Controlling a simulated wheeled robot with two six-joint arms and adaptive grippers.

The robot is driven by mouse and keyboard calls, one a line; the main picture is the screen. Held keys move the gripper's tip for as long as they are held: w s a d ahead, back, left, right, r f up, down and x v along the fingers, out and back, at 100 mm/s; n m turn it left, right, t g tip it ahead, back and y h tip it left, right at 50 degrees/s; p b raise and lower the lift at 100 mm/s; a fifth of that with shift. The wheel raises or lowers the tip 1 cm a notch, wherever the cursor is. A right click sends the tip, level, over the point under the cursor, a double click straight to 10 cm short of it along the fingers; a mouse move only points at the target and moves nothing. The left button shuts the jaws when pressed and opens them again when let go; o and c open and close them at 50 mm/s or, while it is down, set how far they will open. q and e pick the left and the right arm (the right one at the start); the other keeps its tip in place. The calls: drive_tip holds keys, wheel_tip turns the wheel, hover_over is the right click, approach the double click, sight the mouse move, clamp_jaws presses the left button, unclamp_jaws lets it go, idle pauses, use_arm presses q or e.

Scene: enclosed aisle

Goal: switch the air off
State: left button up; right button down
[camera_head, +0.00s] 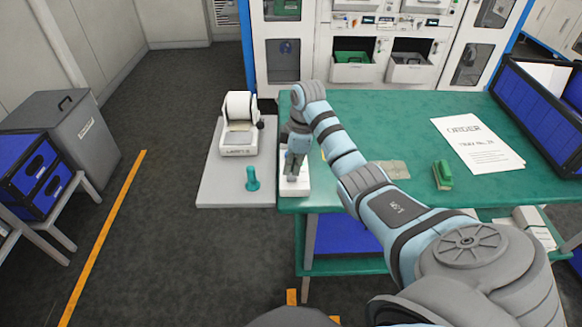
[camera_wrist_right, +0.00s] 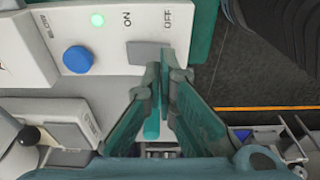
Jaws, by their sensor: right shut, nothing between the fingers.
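A white control box (camera_head: 296,187) sits at the left edge of the green table. In the wrist view its face (camera_wrist_right: 105,55) carries a round blue button (camera_wrist_right: 77,59), a small green light (camera_wrist_right: 97,19) and a grey rocker switch (camera_wrist_right: 146,55) below the words ON and OFF. Which way the rocker is tipped I cannot tell. My right gripper (camera_head: 292,172) points down over the box, shut and empty. In the wrist view its fingertips (camera_wrist_right: 165,68) are at the rocker's right end, on the OFF side; whether they touch it is unclear. My left gripper is not in view.
A label printer (camera_head: 239,125) and a teal stamp-like piece (camera_head: 252,179) stand on a grey side shelf (camera_head: 215,183). On the green table (camera_head: 400,115) lie an order sheet (camera_head: 476,144) and a green block (camera_head: 442,175). A blue crate (camera_head: 535,105) stands at right.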

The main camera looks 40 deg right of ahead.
sight(292, 178)
drive_tip(key=shift+f+b, duration=0.45)
drive_tip(key=shift+f, duration=0.55)
drive_tip(key=shift+r, duration=0.1)
wheel_tip(292, 178, up, 5)
drive_tip(key=p, duration=0.5)
drive_tip(key=shift+f, duration=0.2)
drive_tip(key=shift+r+p, duration=0.3)
drive_tip(key=shift+r, duration=0.1)
drive_tip(key=shift+r+b, duration=0.35)
drive_tip(key=shift+r, duration=0.4)
